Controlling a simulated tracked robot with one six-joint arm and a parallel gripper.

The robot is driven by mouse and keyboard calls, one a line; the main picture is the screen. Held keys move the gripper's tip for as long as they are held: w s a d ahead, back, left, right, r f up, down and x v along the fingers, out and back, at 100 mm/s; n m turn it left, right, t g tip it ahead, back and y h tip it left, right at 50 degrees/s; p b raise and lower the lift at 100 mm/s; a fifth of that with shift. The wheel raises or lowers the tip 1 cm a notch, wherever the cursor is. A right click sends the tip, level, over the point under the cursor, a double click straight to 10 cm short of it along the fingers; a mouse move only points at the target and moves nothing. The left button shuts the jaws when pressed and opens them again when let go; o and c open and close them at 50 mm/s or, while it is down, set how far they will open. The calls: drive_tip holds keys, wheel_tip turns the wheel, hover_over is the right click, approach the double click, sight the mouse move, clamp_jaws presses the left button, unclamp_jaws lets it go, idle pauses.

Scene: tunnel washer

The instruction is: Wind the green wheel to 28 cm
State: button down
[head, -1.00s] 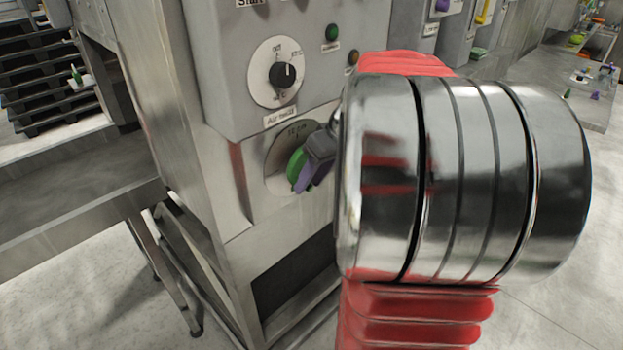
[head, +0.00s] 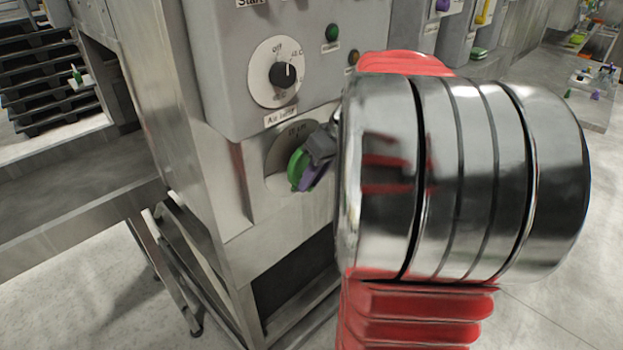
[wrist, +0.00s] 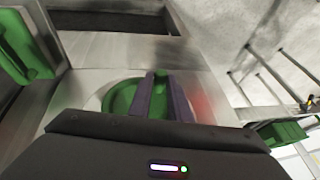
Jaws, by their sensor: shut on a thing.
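The green wheel (head: 297,166) sits on a round pale dial plate (head: 276,182) low on the grey machine front. My gripper (head: 309,176), with purple fingers, is shut on the wheel. In the wrist view the green wheel (wrist: 121,97) shows beside and between the two purple fingers (wrist: 161,98). Much of the wheel and the dial's right side are hidden by my gripper and arm. The scale marks at the top of the dial are too small and partly covered to read for certain.
Above the wheel is a black knob (head: 284,75) on a white dial, with a label (head: 281,115) under it. A green button (head: 332,33) is to its right. A steel table (head: 75,190) stands close on the left. Black pallets (head: 42,75) are stacked behind it.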

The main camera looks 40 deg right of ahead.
drive_tip(key=shift+r+y, duration=0.1)
drive_tip(key=shift+y, duration=0.3)
drive_tip(key=y, duration=0.1)
drive_tip(key=m+y, duration=0.1)
drive_tip(key=y, duration=0.1)
drive_tip(key=shift+r, duration=0.4)
drive_tip(key=shift+d+r+m+y, duration=0.1)
drive_tip(key=shift+r+m+y, duration=0.2)
drive_tip(key=shift+y, duration=0.85)
drive_tip(key=shift+d+r+m+y, duration=0.1)
drive_tip(key=shift+r+m+y, duration=0.15)
drive_tip(key=shift+y, duration=0.9)
drive_tip(key=c, duration=1.6)
unclamp_jaws()
drive_tip(key=shift+c, duration=0.2)
